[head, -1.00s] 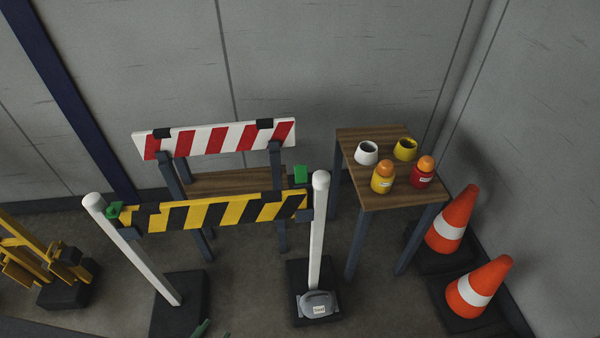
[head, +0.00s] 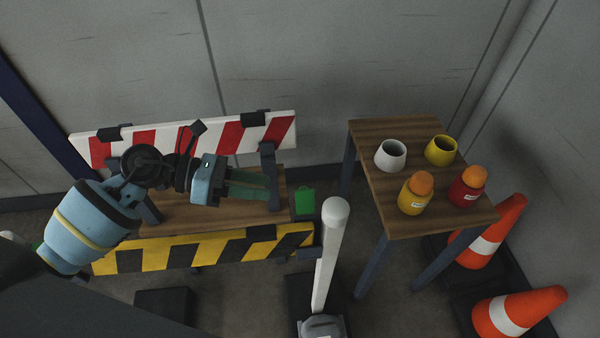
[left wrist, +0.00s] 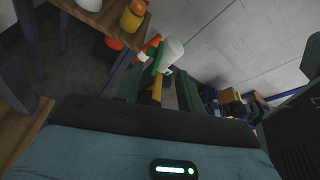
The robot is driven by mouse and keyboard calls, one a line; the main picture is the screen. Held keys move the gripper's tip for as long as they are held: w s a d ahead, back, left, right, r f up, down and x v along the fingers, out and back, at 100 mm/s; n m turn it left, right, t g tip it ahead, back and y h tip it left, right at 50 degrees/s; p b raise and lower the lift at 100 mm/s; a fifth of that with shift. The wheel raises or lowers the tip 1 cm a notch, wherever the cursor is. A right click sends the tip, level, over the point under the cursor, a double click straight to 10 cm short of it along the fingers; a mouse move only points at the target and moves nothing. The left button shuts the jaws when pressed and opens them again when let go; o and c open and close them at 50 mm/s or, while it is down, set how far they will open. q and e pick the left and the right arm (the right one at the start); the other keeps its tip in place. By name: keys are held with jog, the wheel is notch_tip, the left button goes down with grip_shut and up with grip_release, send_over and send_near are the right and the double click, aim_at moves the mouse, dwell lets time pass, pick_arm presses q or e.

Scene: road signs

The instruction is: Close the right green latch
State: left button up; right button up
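The right green latch (head: 304,200) stands up at the right end of the yellow-black barrier board (head: 200,248), beside the white post (head: 330,250). In the left wrist view the green latch (left wrist: 157,56) shows beyond the fingertips, against the white post top (left wrist: 172,50). My left gripper (head: 268,188) is above the wooden shelf, pointing right, with its fingertips a short way left of the latch and not touching it. Its two green fingers are apart in the left wrist view (left wrist: 160,88), with nothing held between them. My right gripper is not in view.
A red-white board (head: 225,135) stands behind the shelf (head: 180,212). To the right a wooden table (head: 385,125) holds a white cup (head: 390,155), a yellow cup (head: 440,150) and two bottles.

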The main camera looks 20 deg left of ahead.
aim_at(305, 199)
pick_arm(q)
jog(key=w+d+f+m, duration=0.1)
jog(key=w+d+f, duration=0.1)
jog(key=d, duration=0.4)
jog(key=shift+w+d+f+y+p, duration=0.15)
jog(key=shift+w+f+y+p, duration=0.25)
jog(key=shift+w, duration=0.1)
jog(key=shift+c, duration=0.2)
jog(key=c, duration=0.8)
